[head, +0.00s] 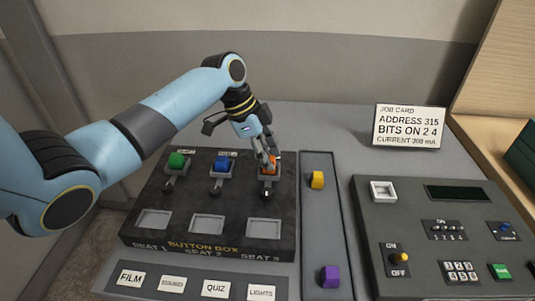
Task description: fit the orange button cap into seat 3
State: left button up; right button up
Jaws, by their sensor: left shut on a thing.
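The orange button cap (275,162) is at the rear right of the black button box (190,248), at the rear square holder (268,174) in line with the SEAT 3 label (260,257). My left gripper (268,163) reaches down from above and is shut on the cap, hiding much of it. I cannot tell whether the cap sits in the holder or just above it. A pale square (263,229) lies in front of that holder, just behind the label. My right gripper is not in view.
A green cap (177,160) and a blue cap (222,162) stand in the other rear holders. A yellow cap (317,180) and a purple cap (330,276) lie on the strip to the right. A control panel (420,272) and job card (409,126) stand further right.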

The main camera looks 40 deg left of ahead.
pick_arm(q)
jog(key=shift+f, duration=0.4)
dwell(0.3)
jog(key=o, duration=1.1)
jog(key=shift+r, duration=0.1)
jog(key=v, duration=1.2)
jog(key=shift+d, duration=0.1)
